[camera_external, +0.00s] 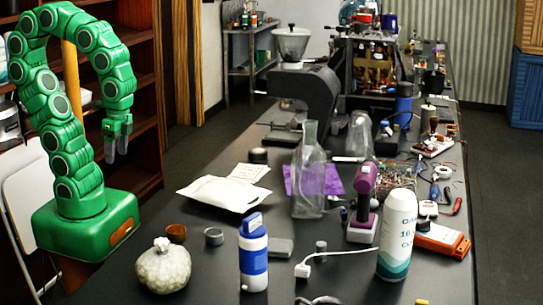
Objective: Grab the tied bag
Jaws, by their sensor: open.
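The tied bag (163,268) is a pale, lumpy, rounded bag with a knotted top. It stands upright on the black table (225,285) near the front left. My gripper (116,150) hangs from the green arm at the left, pointing down. It is open and empty, above and to the left of the bag, well apart from it.
Beside the bag are a small brown cup (176,233), a metal ring-like piece (214,237) and a blue and white bottle (253,255). A white canister (397,235) stands at right.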

